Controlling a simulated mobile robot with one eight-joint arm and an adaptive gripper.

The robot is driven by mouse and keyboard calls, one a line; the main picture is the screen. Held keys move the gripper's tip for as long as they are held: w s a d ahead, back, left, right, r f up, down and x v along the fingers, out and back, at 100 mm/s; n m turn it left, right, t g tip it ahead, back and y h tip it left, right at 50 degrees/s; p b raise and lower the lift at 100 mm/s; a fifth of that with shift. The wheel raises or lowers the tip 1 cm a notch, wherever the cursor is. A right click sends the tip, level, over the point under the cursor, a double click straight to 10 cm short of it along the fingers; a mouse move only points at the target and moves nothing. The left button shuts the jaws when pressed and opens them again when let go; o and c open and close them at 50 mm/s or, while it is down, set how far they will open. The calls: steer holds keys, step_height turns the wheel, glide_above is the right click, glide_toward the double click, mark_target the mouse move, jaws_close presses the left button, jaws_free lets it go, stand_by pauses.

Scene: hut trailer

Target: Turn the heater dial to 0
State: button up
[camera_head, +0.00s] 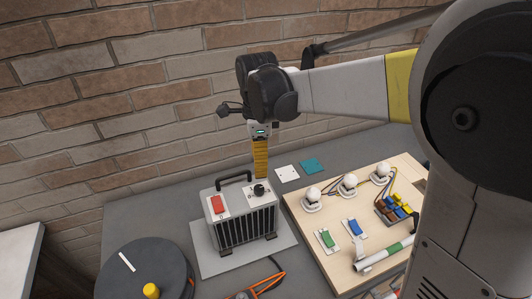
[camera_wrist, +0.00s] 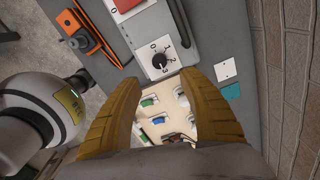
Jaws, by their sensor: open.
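The heater (camera_head: 243,226) is a grey box with a black grille, a carry handle, a red switch (camera_head: 217,205) and a black dial (camera_head: 259,190) on top. In the wrist view the dial (camera_wrist: 160,61) sits on a white plate with numbers around it; its light mark seems to point to the lower right, away from the 0, but is small. My gripper (camera_head: 261,176) points down above the dial side of the heater. In the wrist view its yellow fingers (camera_wrist: 158,78) are spread and empty, with the dial between and just beyond the tips.
A wooden board (camera_head: 338,225) with bulbs, switches and wires lies right of the heater. A white card (camera_head: 287,173) and a teal card (camera_head: 312,166) lie behind. A dark round disc (camera_head: 140,275) stands front left, orange-handled tool (camera_head: 262,286) in front. A brick wall (camera_head: 130,100) rises behind.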

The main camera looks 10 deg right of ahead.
mark_target(259, 188)
step_height(259, 188, down, 11)
steer(key=shift+r+b, duration=0.1)
steer(key=shift+b, duration=0.8)
jaws_close()
